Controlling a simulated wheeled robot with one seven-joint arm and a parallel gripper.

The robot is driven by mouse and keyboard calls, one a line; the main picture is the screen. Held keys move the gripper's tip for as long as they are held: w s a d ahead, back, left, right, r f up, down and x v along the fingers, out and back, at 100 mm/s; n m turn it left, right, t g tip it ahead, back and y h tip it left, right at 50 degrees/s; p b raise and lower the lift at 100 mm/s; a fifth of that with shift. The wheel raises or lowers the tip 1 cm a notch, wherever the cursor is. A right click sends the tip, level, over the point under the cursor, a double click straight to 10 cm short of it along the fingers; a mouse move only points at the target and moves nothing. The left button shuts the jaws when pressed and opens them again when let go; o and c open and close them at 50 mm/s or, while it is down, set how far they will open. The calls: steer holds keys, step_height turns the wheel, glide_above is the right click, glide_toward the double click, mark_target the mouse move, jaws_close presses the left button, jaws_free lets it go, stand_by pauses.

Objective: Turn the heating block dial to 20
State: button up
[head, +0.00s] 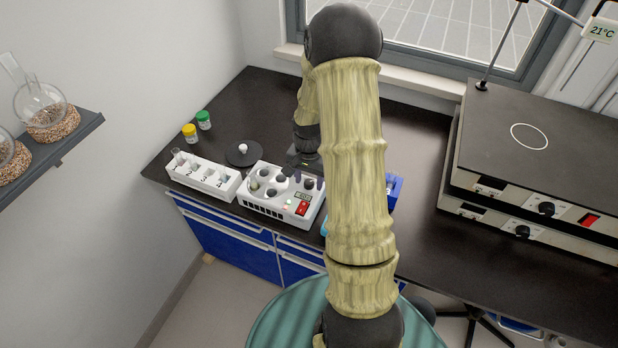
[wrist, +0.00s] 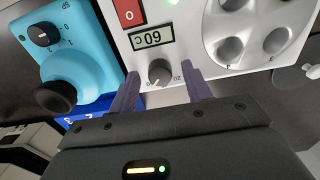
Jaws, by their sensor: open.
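The heating block (head: 262,208) is a white box with round wells, a small display and a red switch, on the dark bench in the head view. In the wrist view its panel (wrist: 195,52) is seen upside down. The display (wrist: 152,39) seems to read 60C. The small grey dial (wrist: 160,72) sits beside the display, with printed numbers near its edge. A light mark shows on the dial, but its exact setting is hard to read. My gripper (wrist: 161,84) is open, with one finger on each side of the dial and gaps between. My forearm partly hides the block's right side in the head view.
A blue device with a black knob (wrist: 56,97) stands close beside the block. A white tube rack (head: 203,178) and a black round lid (head: 243,154) are left of and behind the block. Stacked hotplate-like units (head: 540,150) stand at the right.

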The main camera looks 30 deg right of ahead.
steer(key=c, duration=1)
steer(key=shift+n, duration=0.5)
steer(key=n+p, duration=0.1)
steer(key=n, duration=0.2)
steer(key=shift+r+n, duration=0.1)
steer(key=shift+n, duration=0.2)
steer(key=n+p, duration=0.1)
steer(key=n, duration=0.3)
steer(key=n+p, duration=0.2)
steer(key=n, duration=0.3)
steer(key=n+p, duration=0.1)
steer(key=n, duration=0.3)
steer(key=shift+d, duration=0.1)
steer(key=shift+n, duration=0.3)
